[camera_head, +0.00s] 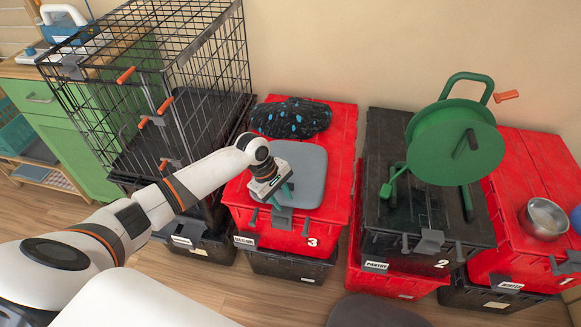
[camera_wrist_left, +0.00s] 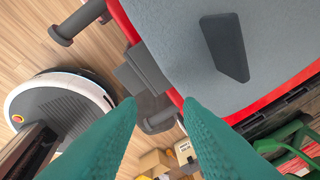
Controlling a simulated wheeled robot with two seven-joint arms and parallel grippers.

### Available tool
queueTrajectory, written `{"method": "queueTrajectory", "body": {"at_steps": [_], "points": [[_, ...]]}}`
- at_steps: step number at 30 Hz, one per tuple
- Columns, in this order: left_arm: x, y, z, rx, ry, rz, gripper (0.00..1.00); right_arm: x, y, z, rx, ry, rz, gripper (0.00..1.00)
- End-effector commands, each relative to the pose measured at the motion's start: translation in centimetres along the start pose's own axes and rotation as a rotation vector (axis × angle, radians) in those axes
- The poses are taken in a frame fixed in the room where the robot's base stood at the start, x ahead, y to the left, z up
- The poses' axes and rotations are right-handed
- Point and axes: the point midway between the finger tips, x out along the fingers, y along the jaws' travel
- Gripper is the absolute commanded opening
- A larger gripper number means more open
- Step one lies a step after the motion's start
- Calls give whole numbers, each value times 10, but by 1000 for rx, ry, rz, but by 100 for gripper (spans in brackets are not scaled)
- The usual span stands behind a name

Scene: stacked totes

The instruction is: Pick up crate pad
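A flat grey pad with rounded corners, which I take as the crate pad (camera_head: 306,178), lies on the red lid of the tote marked 3 (camera_head: 337,150). In the left wrist view the pad (camera_wrist_left: 180,45) fills the upper right, with a dark tapered block (camera_wrist_left: 225,47) on its surface. My left gripper (camera_head: 277,200) is over the pad's front left part and hides some of it. In the left wrist view its two green fingers (camera_wrist_left: 160,103) are apart with nothing held between them. The gap lies over the tote's front latch, near the pad's edge. My right gripper is not in view.
A black wire crate (camera_head: 170,85) stands left of the pad. A dark blue-spotted item (camera_head: 290,117) lies behind it. To the right, a green reel (camera_head: 455,142) stands on the black tote (camera_head: 375,225), and a metal bowl (camera_head: 545,217) sits on a red tote (camera_head: 515,200).

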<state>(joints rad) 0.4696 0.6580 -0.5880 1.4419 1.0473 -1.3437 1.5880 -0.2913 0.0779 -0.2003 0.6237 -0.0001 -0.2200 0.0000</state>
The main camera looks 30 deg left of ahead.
Motion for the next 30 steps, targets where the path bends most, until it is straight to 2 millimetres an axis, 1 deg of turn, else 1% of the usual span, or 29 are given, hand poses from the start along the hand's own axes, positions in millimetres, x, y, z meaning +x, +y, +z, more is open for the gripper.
{"method": "queueTrajectory", "body": {"at_steps": [1, 7, 12, 15, 17, 25, 27, 30], "points": [[-13, -7, 8, -56, -2, -2, 33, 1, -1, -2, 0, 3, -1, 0], [-61, -28, 29, -322, 24, 4, 33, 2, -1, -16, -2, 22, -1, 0], [-100, -40, 43, -531, 50, 7, 33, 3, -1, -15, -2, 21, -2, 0], [-110, -43, 47, -599, 61, 10, 33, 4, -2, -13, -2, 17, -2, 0], [-106, -42, 47, -614, 64, 14, 33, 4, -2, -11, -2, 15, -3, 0], [-61, -43, 44, -615, 65, 13, 33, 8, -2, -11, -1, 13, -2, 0], [-53, -43, 43, -614, 65, 13, 33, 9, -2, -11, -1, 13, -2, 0], [-46, -44, 43, -614, 65, 12, 33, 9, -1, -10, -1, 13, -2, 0]]}}
